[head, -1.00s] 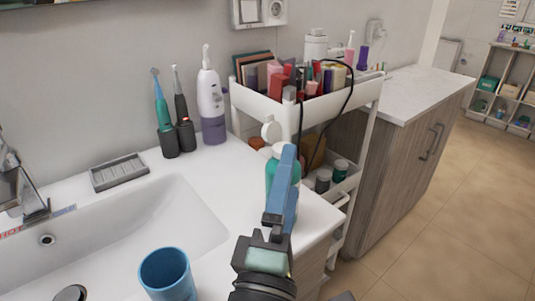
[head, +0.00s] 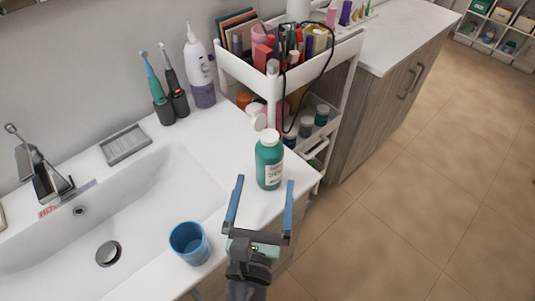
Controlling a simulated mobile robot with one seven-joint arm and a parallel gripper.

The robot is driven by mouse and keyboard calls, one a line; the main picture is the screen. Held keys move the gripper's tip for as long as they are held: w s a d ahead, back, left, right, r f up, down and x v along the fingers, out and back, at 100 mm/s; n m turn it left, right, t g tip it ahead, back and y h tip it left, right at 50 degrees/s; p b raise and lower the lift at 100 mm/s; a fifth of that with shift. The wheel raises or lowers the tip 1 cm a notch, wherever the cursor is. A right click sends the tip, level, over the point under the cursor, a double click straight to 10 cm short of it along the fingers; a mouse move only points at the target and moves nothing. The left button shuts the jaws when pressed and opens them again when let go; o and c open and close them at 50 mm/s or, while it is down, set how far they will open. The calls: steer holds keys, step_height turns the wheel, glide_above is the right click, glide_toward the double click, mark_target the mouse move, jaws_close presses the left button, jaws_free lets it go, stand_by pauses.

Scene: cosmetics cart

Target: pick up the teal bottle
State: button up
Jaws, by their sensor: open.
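The teal bottle (head: 270,168) with a white cap and a white label stands upright at the right end of the white sink counter. My gripper (head: 264,182) is in front of it in the head view, with its two blue fingers spread wide and nothing between them. The fingertips appear just short of the bottle's lower part, one to each side in the picture. I cannot tell whether they are at the bottle's height.
A blue cup (head: 190,243) stands on the counter left of my gripper. A white cart (head: 335,75) full of cosmetics is behind the bottle. Electric toothbrushes (head: 165,90), a water flosser (head: 200,70) and a soap dish (head: 125,144) line the wall. The sink basin (head: 150,210) is empty.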

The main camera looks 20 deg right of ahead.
mark_target(267, 161)
steer(key=x, duration=0.4)
steer(key=shift+w+d+p, duration=0.1)
steer(key=shift+p, duration=0.2)
steer(key=shift+p+x, duration=0.4)
steer(key=shift+x, duration=2.25)
steer(key=shift+w+r, duration=0.1)
jaws_close()
